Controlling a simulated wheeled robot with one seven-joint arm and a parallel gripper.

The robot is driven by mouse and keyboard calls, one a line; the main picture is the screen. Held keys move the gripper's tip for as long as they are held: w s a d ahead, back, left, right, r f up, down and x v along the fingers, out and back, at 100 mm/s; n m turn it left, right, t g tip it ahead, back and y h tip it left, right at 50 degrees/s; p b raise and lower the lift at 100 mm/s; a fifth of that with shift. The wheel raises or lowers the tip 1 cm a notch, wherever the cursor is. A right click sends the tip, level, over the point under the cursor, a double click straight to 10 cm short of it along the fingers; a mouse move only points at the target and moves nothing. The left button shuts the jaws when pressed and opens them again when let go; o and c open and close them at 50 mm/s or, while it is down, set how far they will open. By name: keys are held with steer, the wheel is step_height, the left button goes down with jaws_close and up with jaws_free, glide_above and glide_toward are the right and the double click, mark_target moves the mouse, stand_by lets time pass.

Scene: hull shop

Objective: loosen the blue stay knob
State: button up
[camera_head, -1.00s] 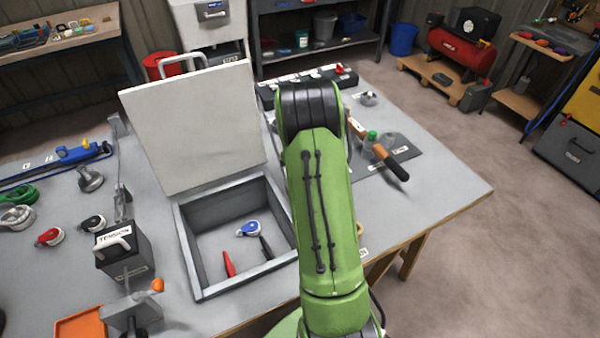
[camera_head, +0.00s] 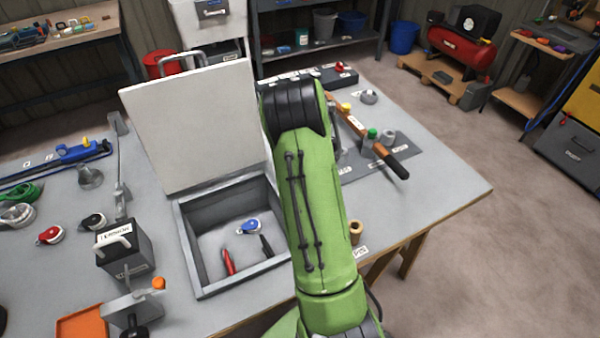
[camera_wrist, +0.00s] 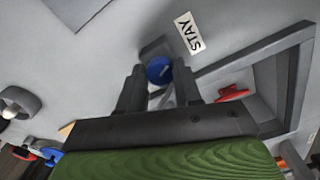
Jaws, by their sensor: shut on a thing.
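The blue stay knob (camera_wrist: 158,70) is round and shows in the wrist view between the two dark fingers of my gripper (camera_wrist: 159,76). My gripper is shut on it, one finger on each side. In the head view my green arm hides the knob and the gripper. The open-topped box (camera_head: 187,250) has its pale lid (camera_head: 195,125) standing raised at the back.
Inside the box lie a red-handled tool (camera_head: 228,262) and a blue-and-white item (camera_head: 249,227). A black TENSION box (camera_head: 124,256) stands left of it. A hammer (camera_head: 385,153) lies on the dark mat to the right of my arm. The bench's right front corner is clear.

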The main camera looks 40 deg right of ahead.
steer(key=shift+n, duration=0.6)
steer(key=o, duration=1)
steer(key=shift+o, duration=0.2)
step_height(320, 180, up, 16)
steer(key=p, duration=0.4)
steer(key=shift+f, duration=0.1)
